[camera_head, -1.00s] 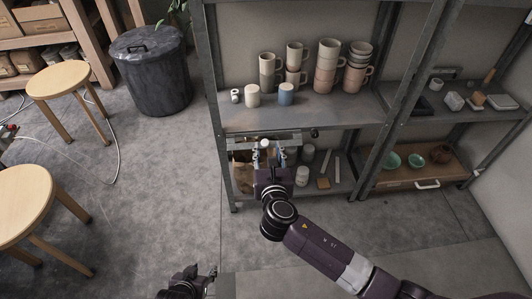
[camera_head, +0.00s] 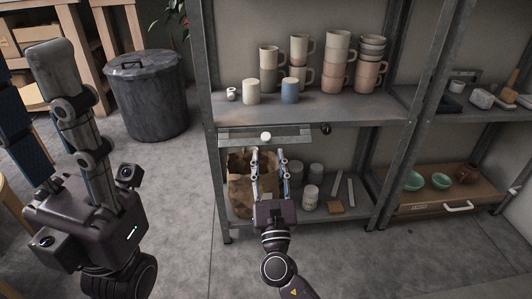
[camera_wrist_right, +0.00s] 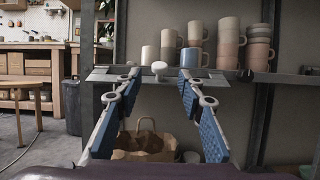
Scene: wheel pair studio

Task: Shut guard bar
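The guard bar (camera_head: 236,138) is a flat grey strip with a white knob (camera_head: 265,136), level along the front of the left shelf bay, just below the upper shelf's edge. In the right wrist view, the bar (camera_wrist_right: 108,77) runs beyond the fingertips and the knob (camera_wrist_right: 159,67) shows between them. My right gripper (camera_head: 268,153) is open and empty, its fingers pointing at the knob from the front; I cannot tell whether they touch the bar. My left gripper (camera_head: 35,85) is raised at the far left, its fingers apart and empty, away from the shelf.
Cups and mugs (camera_head: 289,90) stand on the upper shelf just above the bar. A paper bag (camera_head: 238,185) and jars (camera_head: 311,197) stand on the lower shelf. A black knob (camera_head: 325,128) sits right of the bar. A dark bin (camera_head: 148,95) stands left of the shelf.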

